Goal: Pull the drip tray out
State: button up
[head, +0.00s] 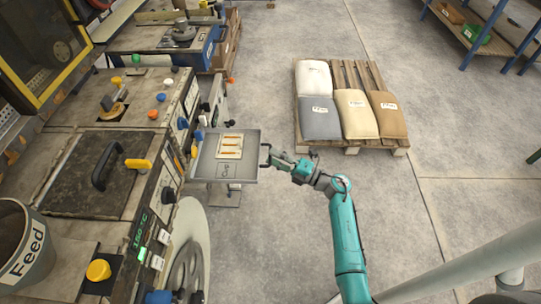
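The drip tray (208,167) is a flat grey metal tray in the head view. It sticks out from the right side of the machine, over the floor. A pale piece with orange stripes (229,146) lies in it, and small dark lettering shows near its front. A dark handle (265,155) is on the tray's right edge. My gripper (270,156) is at this handle, reaching in from the right, and looks closed on it. The fingertips are small and partly merge with the handle. The tray's left end is close against the machine side.
The machine (92,160) with knobs and a black-handled lid fills the left. A handwheel (185,265) is below the tray. A pallet (350,75) with several sacks stands at the upper right. The floor right of the tray is clear apart from my arm.

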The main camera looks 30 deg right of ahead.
jog(key=v, duration=1)
jog(key=s+a+r+m+t+h, duration=0.2)
jog(key=s+a+m+t+h, duration=0.1)
jog(key=s+a+m, duration=0.3)
jog(key=s+a+r+m+t+h, duration=0.25)
jog(key=s+a+m, duration=0.2)
jog(key=a, duration=0.45)
jog(key=s+a+r+m+g+h, duration=0.1)
jog(key=s+r+m+g, duration=0.1)
jog(key=s+m, duration=0.2)
jog(key=s+a+r+m+g+h, duration=0.1)
jog(key=s+a+m+g+h, duration=0.1)
jog(key=s, duration=0.9)
jog(key=s+a+r+m+g+h, duration=0.1)
jog(key=s+r+m+g, duration=0.1)
jog(key=s+m, duration=0.5)
jog(key=shift+s+r+g+h, duration=0.35)
jog(key=shift+s+g, duration=0.2)
jog(key=shift+g, duration=0.3)
jog(key=shift+a, duration=0.15)
